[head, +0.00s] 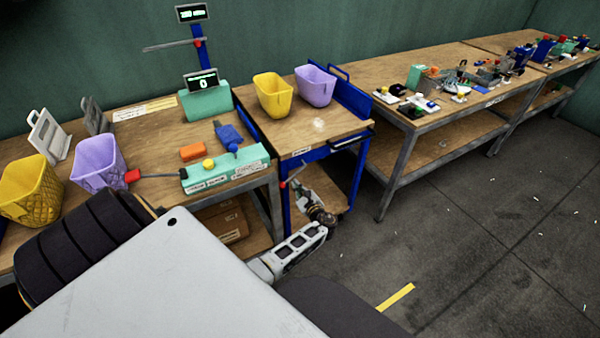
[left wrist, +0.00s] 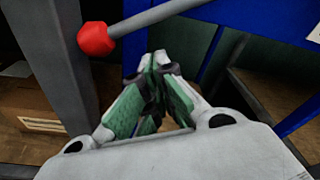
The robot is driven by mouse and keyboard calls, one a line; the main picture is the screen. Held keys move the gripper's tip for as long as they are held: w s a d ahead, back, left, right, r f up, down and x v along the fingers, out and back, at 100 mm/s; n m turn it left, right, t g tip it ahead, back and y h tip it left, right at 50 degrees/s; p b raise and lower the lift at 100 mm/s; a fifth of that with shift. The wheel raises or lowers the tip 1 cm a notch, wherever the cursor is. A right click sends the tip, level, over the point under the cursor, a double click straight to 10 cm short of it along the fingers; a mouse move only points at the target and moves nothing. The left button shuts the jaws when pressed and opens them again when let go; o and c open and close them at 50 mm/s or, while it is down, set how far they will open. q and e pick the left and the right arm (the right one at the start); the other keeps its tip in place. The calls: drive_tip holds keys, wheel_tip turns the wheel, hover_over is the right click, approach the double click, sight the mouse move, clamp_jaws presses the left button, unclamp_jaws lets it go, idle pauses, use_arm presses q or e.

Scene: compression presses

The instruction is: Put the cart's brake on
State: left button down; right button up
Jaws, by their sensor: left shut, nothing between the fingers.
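The cart (head: 335,125) is blue with a wooden top and stands between two workbenches. A brake lever with a red knob (head: 283,185) and a thin grey rod sticks out at its front left. In the left wrist view the red knob (left wrist: 96,39) is at upper left, and its rod (left wrist: 155,17) runs up to the right. My left gripper (head: 303,188) is in front of the cart, just below and right of the lever. In the left wrist view its fingertips (left wrist: 158,68) are together and empty, below the rod; contact with it cannot be told. My right gripper is not in view.
A yellow bin (head: 272,95) and a purple bin (head: 315,86) stand on the cart. The left workbench (head: 150,135) holds a press and other bins; its grey leg is close to the lever. Another workbench (head: 440,70) stands right.

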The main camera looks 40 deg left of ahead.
use_arm(q)
drive_tip(key=f+v, duration=0.1)
drive_tip(key=v, duration=0.8)
drive_tip(key=shift+d, duration=0.4)
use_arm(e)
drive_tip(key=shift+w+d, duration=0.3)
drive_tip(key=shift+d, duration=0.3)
use_arm(q)
drive_tip(key=shift+w, duration=0.1)
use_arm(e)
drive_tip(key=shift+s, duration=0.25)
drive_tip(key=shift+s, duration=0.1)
